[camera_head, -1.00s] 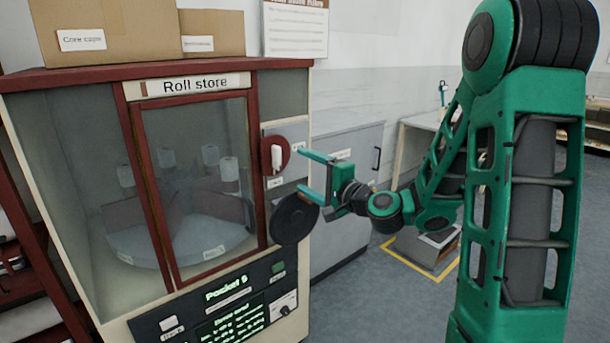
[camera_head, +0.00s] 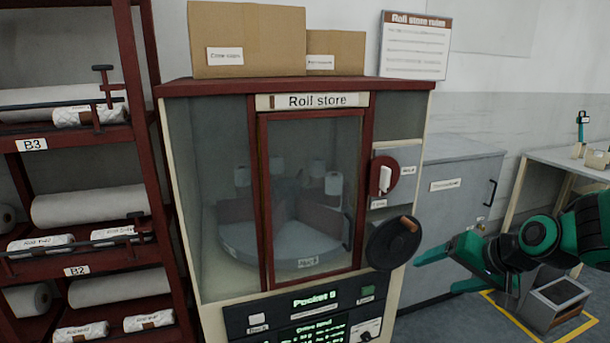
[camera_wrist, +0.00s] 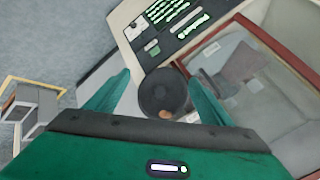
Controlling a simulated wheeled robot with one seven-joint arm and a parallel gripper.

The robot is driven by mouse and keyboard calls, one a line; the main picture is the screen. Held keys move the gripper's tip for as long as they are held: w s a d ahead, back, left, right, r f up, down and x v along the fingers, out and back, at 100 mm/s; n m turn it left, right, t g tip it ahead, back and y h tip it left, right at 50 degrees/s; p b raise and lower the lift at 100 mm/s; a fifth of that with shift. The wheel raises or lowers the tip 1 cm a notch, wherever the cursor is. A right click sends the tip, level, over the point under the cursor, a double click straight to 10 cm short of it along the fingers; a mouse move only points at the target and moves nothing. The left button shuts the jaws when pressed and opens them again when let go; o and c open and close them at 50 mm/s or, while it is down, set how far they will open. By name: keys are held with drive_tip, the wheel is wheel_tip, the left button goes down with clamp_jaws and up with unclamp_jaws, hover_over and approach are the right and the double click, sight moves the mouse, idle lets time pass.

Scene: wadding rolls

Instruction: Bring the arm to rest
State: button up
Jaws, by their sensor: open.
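My green gripper (camera_head: 448,268) is at the right in the head view, to the right of the roll store's black handwheel (camera_head: 393,243). Its two fingers are apart with nothing held between them. In the wrist view the open gripper (camera_wrist: 157,95) faces the handwheel (camera_wrist: 163,91), which shows between the fingers beyond them. The roll store (camera_head: 418,120) is a cream and dark red cabinet with a glass door (camera_head: 310,195). The door looks shut. White rolls stand on a round turntable (camera_head: 270,258) behind the glass. Most of my arm is out of the head view.
A dark red rack (camera_head: 130,60) with wrapped rolls stands at the left. Cardboard boxes (camera_head: 247,40) sit on the store. A grey cabinet (camera_head: 462,180) and a bench (camera_head: 570,160) stand behind at the right. A grey box (camera_head: 560,295) is on the floor inside yellow lines.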

drive_tip(key=s+d+g+h, duration=0.1)
drive_tip(key=s+d+g, duration=0.1)
drive_tip(key=s, duration=0.6)
drive_tip(key=s+d+g+h, duration=0.1)
drive_tip(key=s+d+g, duration=0.2)
drive_tip(key=s, duration=0.6)
drive_tip(key=s+d+m+g+h, duration=0.1)
drive_tip(key=s+d, duration=0.3)
drive_tip(key=s, duration=0.5)
drive_tip(key=shift+d+r+g, duration=0.4)
drive_tip(key=shift+g, duration=0.5)
